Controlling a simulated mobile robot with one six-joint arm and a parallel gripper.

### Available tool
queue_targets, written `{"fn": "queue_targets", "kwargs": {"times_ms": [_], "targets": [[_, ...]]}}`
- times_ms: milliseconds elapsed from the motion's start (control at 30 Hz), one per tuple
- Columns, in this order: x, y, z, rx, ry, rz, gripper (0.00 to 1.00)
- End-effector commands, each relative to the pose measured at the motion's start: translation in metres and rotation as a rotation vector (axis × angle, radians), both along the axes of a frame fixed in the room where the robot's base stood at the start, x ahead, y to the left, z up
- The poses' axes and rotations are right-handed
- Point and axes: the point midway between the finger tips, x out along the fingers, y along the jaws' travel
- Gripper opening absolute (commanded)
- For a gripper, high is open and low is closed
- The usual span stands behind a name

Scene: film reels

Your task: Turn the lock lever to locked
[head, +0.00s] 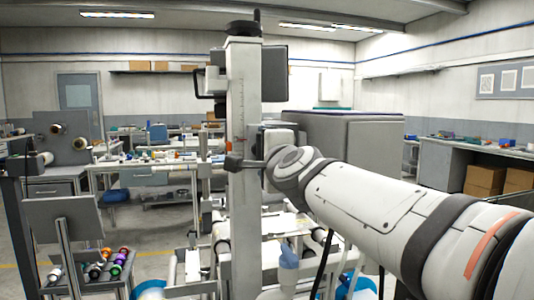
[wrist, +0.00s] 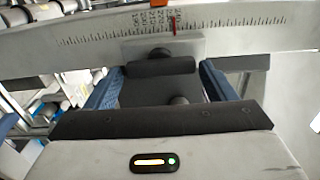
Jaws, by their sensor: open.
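The lock lever (wrist: 160,68) is a short dark bar on a round pivot, mounted on a grey carriage plate (wrist: 190,46). In the wrist view it lies crosswise in the picture, between the fingertips. My gripper (wrist: 158,82) is open, with one blue-padded finger on each side of the lever. Whether either pad touches it I cannot tell. A red pointer (wrist: 174,24) stands at the printed scale beside the plate. In the head view the tall white column (head: 244,120) carries the scale, and a dark bar with a knob (head: 235,162) crosses it. My fingers are hard to make out there.
A dark grey box (head: 288,74) sits high beside the column. A large grey cabinet (head: 342,140) stands behind my arm. A rack of colored reels (head: 98,266) is at lower left. Worktables fill the back, and bare floor shows at left.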

Motion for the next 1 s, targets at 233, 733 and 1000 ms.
{"fn": "queue_targets", "kwargs": {"times_ms": [233, 733, 1000], "targets": [[-0.032, -0.009, 0.004, 0.001, -0.002, 0.0, 0.77], [-0.073, -0.021, 0.0, 0.0, 0.0, 0.0, 0.77], [-0.072, -0.021, 0.003, 0.001, 0.0, 0.0, 0.77]]}}
